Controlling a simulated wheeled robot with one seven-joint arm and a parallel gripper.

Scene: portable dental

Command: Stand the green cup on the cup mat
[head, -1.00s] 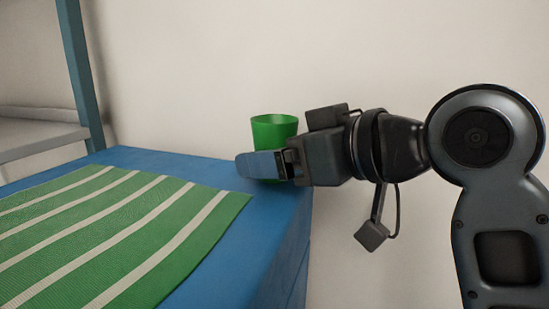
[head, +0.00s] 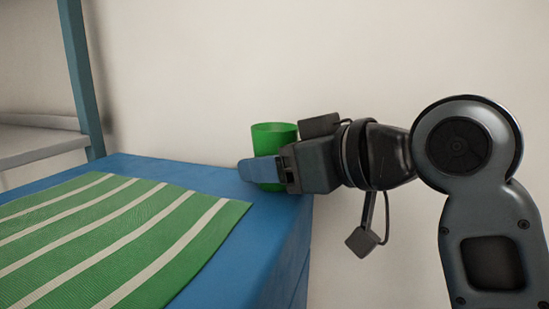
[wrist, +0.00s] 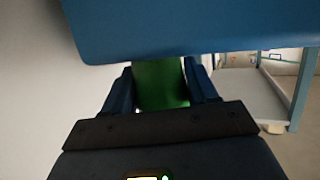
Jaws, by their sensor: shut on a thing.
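The green cup (head: 274,141) is upright at the far right corner of the blue table, with its lower front hidden by a blue finger. My gripper (head: 262,170) is shut on it from the right, low on its side. In the wrist view the cup (wrist: 160,82) sits between the two fingers (wrist: 160,90). I cannot tell whether its base touches the table. The mat, green with pale stripes (head: 113,235), lies flat to the left and nearer, apart from the cup and empty.
The blue table top (head: 165,171) is bare around the mat, and its right edge drops away below the gripper. A grey shelf with a blue post (head: 80,75) stands behind at the left. A plain wall (head: 200,70) is behind the cup.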

